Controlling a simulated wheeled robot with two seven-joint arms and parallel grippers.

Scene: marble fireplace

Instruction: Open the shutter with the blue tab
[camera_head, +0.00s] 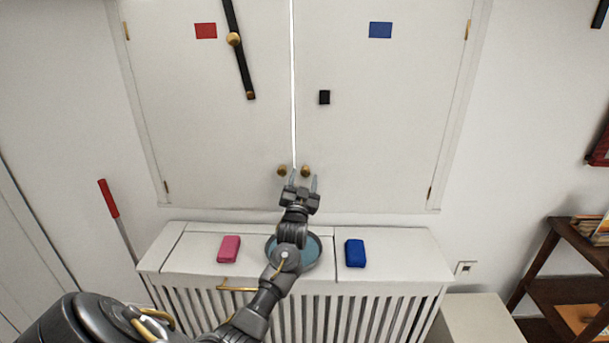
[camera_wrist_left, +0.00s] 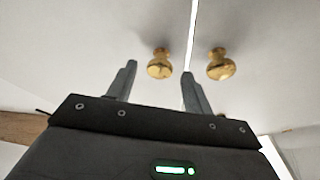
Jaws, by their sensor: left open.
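The shutter with the blue tab (camera_head: 381,30) is the right-hand panel (camera_head: 390,130); it looks closed beside a bright thin seam. Its brass knob (camera_head: 305,171) is low by the seam. The left-hand panel has a red tab (camera_head: 205,31) and its own knob (camera_head: 282,171). My left gripper (camera_head: 303,177) is open in front of the knobs. In the head view the right-hand knob appears between its fingertips. In the left wrist view one knob (camera_wrist_left: 159,66) shows between the fingers (camera_wrist_left: 159,70) and another knob (camera_wrist_left: 221,66) outside them. Contact is not visible.
A black bar (camera_head: 243,62) hangs tilted on the red-tab panel, clear of the seam; a black block (camera_head: 324,97) is on the blue-tab panel. Below, a white radiator cover (camera_head: 400,262) bears a pink block (camera_head: 228,249), a blue block (camera_head: 355,253) and a bowl (camera_head: 314,256) partly behind my arm.

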